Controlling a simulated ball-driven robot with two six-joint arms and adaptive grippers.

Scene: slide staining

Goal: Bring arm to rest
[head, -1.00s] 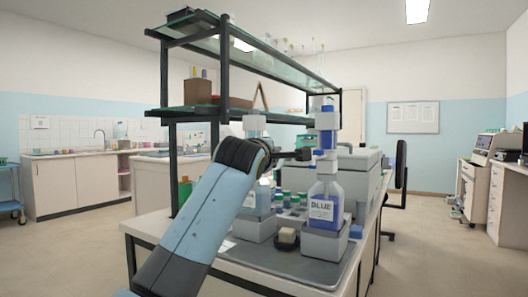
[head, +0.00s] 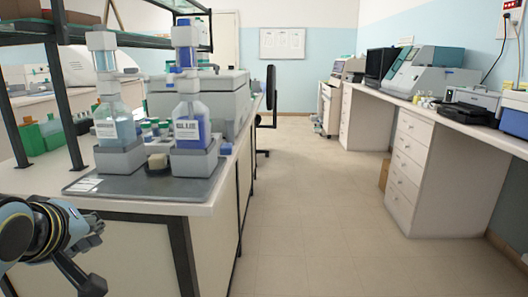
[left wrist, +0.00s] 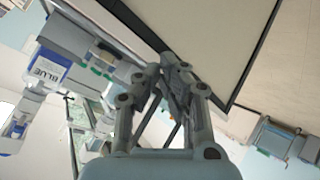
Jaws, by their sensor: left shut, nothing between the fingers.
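My left arm comes in at the lower left of the head view, in front of the bench. Its gripper (head: 90,283) hangs low beside the bench's front edge, below the top. In the left wrist view the two fingers (left wrist: 172,72) come together at the tips, shut with nothing between them. The bottle marked BLUE (head: 190,125) stands upright in a grey holder on the bench, apart from the gripper. It also shows at the left of the left wrist view (left wrist: 47,72). My right gripper is out of view.
A paler blue bottle (head: 115,125) stands on the same dark tray (head: 130,187), near the white bench's (head: 215,203) front corner. A shelf post (head: 65,110) rises at the left. Open floor (head: 320,215) lies right of the bench, up to a counter with drawers (head: 405,185).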

